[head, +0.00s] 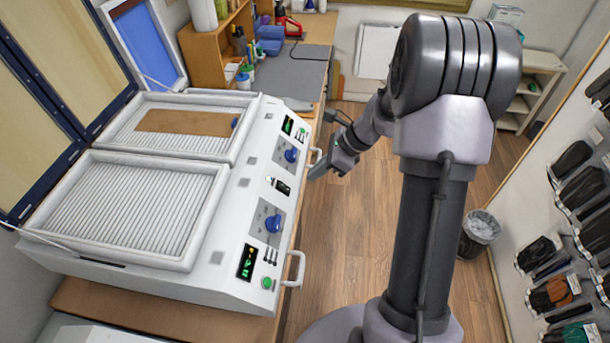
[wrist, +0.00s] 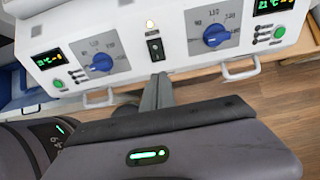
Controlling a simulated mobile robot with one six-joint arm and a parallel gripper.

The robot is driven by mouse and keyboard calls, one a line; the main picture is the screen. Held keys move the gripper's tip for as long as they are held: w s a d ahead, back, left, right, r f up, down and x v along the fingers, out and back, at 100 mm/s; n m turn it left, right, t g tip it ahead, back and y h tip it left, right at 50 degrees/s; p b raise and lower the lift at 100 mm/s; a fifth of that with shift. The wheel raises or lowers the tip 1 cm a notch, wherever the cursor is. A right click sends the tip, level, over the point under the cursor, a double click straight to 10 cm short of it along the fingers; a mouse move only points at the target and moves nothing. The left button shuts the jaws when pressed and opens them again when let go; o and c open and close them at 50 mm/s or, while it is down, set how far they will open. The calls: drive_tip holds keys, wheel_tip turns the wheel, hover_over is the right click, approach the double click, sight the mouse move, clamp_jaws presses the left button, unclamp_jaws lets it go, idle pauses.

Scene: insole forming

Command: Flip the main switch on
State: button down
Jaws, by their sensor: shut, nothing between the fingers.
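The main switch is a small black rocker (head: 283,187) in the middle of the machine's white front panel, between two blue knobs. It also shows in the wrist view as a black rocker (wrist: 155,47) with a glowing lamp (wrist: 150,24) just above it. My gripper (head: 314,175) is in front of the panel, close to the switch. In the wrist view my gripper's fingers (wrist: 158,80) are together, empty, and point at the panel just below the rocker. Whether the fingertips touch the panel I cannot tell.
The left blue knob (wrist: 99,62) and right blue knob (wrist: 216,36) flank the switch. Both displays glow, one on the left (wrist: 48,59). Bar handles (head: 294,270) stick out from the panel front. A brown sheet (head: 185,122) lies on the far bed.

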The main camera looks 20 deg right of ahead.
drive_tip(key=d+v, duration=0.1)
drive_tip(key=v, duration=0.5)
drive_tip(key=shift+s, duration=0.4)
drive_tip(key=shift+d+f, duration=0.1)
drive_tip(key=shift+d, duration=0.05)
drive_tip(key=s+a+f+n+h+b, duration=0.2)
drive_tip(key=s+a+n+b, duration=0.2)
drive_tip(key=a+n+b, duration=0.5)
drive_tip(key=s+a+f+n+t+h+b, duration=0.1)
drive_tip(key=s+a+f+n+b, duration=0.3)
drive_tip(key=s+a+n+b, duration=0.1)
drive_tip(key=s+a+f+n+b, duration=0.4)
drive_tip(key=s+a+n+b, duration=0.2)
drive_tip(key=s+b, duration=0.4)
drive_tip(key=shift+s+a+f+n+t+h, duration=0.3)
drive_tip(key=shift+s+a+f+t+h, duration=0.1)
drive_tip(key=shift+a, duration=0.15)
